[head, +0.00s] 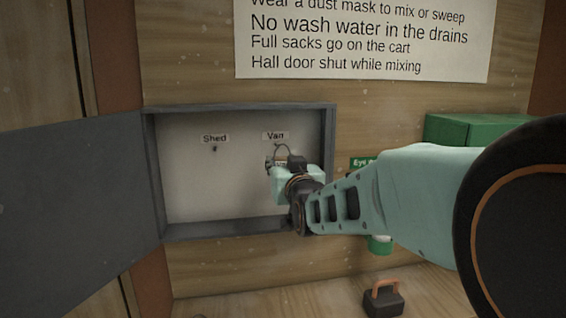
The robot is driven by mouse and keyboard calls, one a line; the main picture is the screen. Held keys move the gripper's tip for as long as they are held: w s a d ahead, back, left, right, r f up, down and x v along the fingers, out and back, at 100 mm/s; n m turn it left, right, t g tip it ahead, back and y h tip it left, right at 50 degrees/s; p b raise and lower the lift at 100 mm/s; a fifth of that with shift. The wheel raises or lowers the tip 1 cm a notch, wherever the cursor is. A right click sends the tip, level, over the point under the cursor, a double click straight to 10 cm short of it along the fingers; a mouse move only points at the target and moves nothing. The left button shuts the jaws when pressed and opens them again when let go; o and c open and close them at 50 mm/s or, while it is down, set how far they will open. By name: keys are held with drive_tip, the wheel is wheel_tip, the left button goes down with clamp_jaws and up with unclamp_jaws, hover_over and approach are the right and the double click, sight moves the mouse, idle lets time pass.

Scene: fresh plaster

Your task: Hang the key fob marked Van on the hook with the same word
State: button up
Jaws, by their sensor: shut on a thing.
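An open grey key cabinet (328,130) hangs on the wall with two labelled places inside. The Van label (275,135) is at the right and the Shed label (214,139) at the left, with a small dark hook (214,149) under it. My gripper (283,166) reaches into the cabinet just below the Van label and is shut on a small fob (280,159), mostly hidden by the gripper. A thin dark ring (283,146) rises above the fob, near the label. The Van hook is hidden or too small to make out, so I cannot tell whether the ring is on it.
The cabinet door (75,185) stands open to the left. A green box (470,128) and a green Eye sign (362,162) are at the right, partly behind my arm. A dark block with an orange-brown handle (384,300) lies below. A printed notice (365,40) is above.

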drive_tip(key=w+a+f+p, duration=0.1)
drive_tip(key=w, duration=0.5)
drive_tip(key=shift+w+a+f, duration=0.15)
drive_tip(key=shift+w+f, duration=0.05)
drive_tip(key=shift+w, duration=0.05)
idle(0.4)
idle(0.8)
drive_tip(key=o, duration=1.2)
